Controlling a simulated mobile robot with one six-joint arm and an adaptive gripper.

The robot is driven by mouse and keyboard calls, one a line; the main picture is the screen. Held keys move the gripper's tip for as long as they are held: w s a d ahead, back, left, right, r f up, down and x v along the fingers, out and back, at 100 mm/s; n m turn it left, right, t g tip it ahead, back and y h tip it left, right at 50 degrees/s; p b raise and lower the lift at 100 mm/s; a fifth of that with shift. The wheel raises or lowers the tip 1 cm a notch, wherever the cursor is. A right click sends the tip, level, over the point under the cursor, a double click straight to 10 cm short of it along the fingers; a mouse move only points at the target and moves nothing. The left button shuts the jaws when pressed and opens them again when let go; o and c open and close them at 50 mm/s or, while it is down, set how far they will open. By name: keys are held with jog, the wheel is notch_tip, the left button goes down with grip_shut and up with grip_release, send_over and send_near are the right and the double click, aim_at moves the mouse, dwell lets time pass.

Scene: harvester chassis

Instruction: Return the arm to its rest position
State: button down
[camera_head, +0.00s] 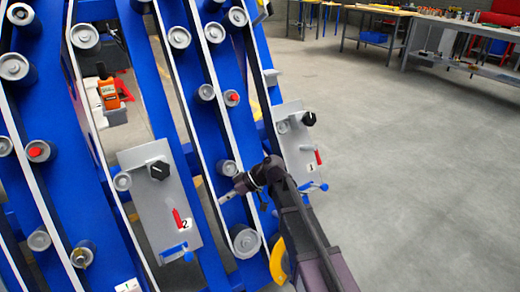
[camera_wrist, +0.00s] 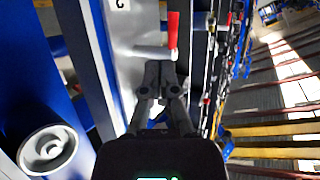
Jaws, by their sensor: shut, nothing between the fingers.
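My dark arm reaches in from the lower right of the head view, and my gripper (camera_head: 226,198) points left toward the blue chassis (camera_head: 205,150). In the wrist view my gripper (camera_wrist: 160,68) is shut and empty. Its tips lie in front of the grey panel marked 2 (camera_wrist: 122,35), close to a red lever (camera_wrist: 172,30); I cannot tell whether they touch. In the head view panel 2 (camera_head: 150,205) carries a black knob (camera_head: 159,169), the red lever (camera_head: 178,218) and a blue handle (camera_head: 178,253), left of my gripper.
Panel 1 (camera_head: 297,140), with its own knob and red lever (camera_head: 318,157), is just behind my arm. Rollers and belts stand out from the chassis. An orange device (camera_head: 108,92) shows through a gap. Open floor (camera_head: 420,170) lies to the right, workbenches (camera_head: 460,38) beyond.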

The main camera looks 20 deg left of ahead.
jog(key=shift+d, duration=0.1)
jog(key=s+d+f+m+t+h, duration=0.1)
jog(key=d+f+m+t+h, duration=0.35)
jog(key=d, duration=1.05)
jog(key=s+d+f+m+g+h, duration=0.15)
jog(key=d+m, duration=0.55)
jog(key=d, duration=0.8)
jog(key=s+d+f+m+t+h, duration=0.15)
jog(key=d+m+t+h, duration=0.35)
jog(key=d, duration=1)
notch_tip(320, 180, up, 36)
jog(key=w+m+g+y+p, duration=0.1)
jog(key=g+p, duration=0.1)
jog(key=p, duration=3.4)
jog(key=shift+a+p, duration=0.2)
jog(key=shift+p, duration=0.2)
jog(key=shift+w+f, duration=0.1)
